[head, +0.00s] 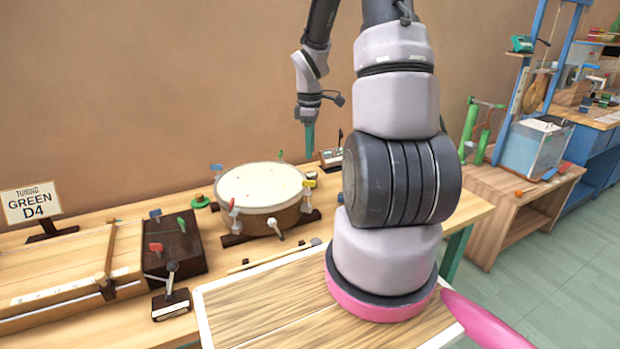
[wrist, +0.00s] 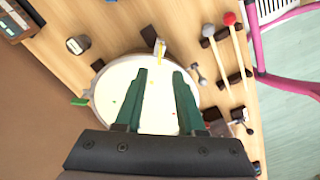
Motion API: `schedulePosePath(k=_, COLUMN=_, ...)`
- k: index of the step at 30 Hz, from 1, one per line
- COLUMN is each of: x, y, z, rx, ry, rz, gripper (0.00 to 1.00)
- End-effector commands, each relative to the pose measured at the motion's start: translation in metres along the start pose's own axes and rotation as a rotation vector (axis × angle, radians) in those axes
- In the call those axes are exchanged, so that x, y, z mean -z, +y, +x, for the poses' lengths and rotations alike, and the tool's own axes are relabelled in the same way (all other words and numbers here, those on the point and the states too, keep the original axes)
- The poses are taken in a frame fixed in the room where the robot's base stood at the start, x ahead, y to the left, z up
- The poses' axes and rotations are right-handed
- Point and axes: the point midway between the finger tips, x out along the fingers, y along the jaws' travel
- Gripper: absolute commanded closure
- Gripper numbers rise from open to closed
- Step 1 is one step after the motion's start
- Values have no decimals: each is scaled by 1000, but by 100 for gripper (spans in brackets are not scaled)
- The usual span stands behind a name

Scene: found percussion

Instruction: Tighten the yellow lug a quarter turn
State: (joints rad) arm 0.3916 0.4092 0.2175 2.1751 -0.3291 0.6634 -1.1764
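The drum (head: 262,187) stands on the wooden bench with a pale round head and coloured lugs on its rim. The yellow lug (head: 309,184) is on the drum's right side; in the wrist view, the yellow lug (wrist: 161,47) shows at the rim, just beyond the fingertips. My gripper (head: 309,140) is above the drum's right rear side in the head view, pointing down. In the wrist view, my gripper (wrist: 160,73) has its two green fingers apart over the drum head with nothing between them. It is not touching the lug.
A blue lug (head: 216,168), a red lug (head: 231,203) and a white lug (head: 273,223) also sit around the drum. A dark box (head: 180,248) and a sign reading "TUNING GREEN D4" (head: 30,202) stand to the left. A red-headed mallet (wrist: 230,19) lies beside the drum.

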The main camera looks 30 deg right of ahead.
Motion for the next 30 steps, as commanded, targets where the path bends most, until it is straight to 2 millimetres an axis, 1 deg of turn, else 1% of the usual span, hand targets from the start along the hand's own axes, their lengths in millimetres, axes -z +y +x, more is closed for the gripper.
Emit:
schedulePosePath(k=5, x=-1, y=-2, z=25, rx=5, ry=-2, rz=0, gripper=62)
schedulePosePath(k=12, x=0, y=-2, z=71, rx=4, ry=-2, rz=0, gripper=62)
schedulePosePath(k=16, x=0, y=-1, z=89, rx=2, ry=-2, rz=2, gripper=62)
schedulePosePath(k=18, x=0, y=-1, z=96, rx=2, ry=-1, rz=1, gripper=62)
schedulePosePath(k=22, x=0, y=-1, z=103, rx=1, ry=-1, rz=1, gripper=62)
schedulePosePath(k=30, x=0, y=0, z=104, rx=0, ry=0, rz=2, gripper=62)
